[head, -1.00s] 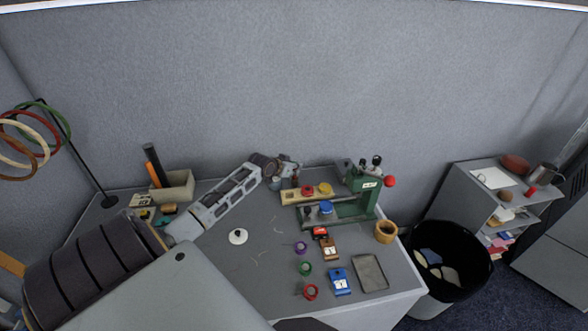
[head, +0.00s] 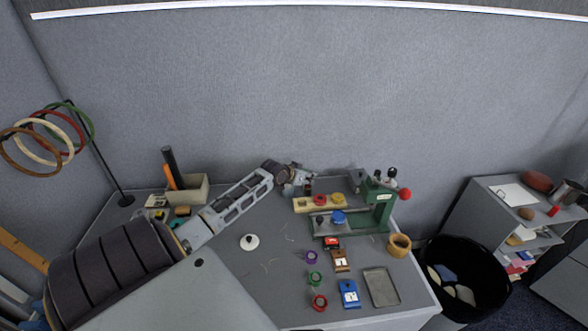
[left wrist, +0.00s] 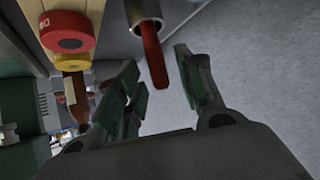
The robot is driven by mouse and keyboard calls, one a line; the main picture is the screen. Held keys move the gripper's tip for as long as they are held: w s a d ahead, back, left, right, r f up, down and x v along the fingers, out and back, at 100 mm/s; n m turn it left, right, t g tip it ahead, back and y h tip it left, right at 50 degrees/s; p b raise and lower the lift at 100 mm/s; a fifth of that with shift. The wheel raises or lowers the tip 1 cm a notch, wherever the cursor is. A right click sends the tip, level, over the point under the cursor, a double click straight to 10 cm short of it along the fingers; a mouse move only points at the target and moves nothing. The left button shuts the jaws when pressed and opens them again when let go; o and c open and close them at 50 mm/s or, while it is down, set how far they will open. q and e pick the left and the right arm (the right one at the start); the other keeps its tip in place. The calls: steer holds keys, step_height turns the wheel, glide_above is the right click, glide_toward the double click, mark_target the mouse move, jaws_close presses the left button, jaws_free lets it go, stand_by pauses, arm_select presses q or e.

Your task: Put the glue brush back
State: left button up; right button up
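In the left wrist view, a red-brown handle (left wrist: 151,58), which looks like the glue brush, stands out of a grey metal cylinder (left wrist: 143,14). Its brush end is hidden inside. My left gripper (left wrist: 158,62) is open, with its green-padded fingers on either side of the handle's free end. A gap shows between handle and fingers. In the head view, my left gripper (head: 301,181) is at the back of the table, left of the wooden rack, and largely hides the brush and cylinder. My right gripper is not in view.
The wooden rack (head: 301,206) with red and yellow round pieces is close beside the gripper. A green press (head: 381,213) stands to its right. Small coloured rings, blocks and a grey tray (head: 381,287) lie nearer. The table is clear around the white disc (head: 249,241).

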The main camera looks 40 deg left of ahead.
arm_select(q)
steer(key=v, duration=1.1)
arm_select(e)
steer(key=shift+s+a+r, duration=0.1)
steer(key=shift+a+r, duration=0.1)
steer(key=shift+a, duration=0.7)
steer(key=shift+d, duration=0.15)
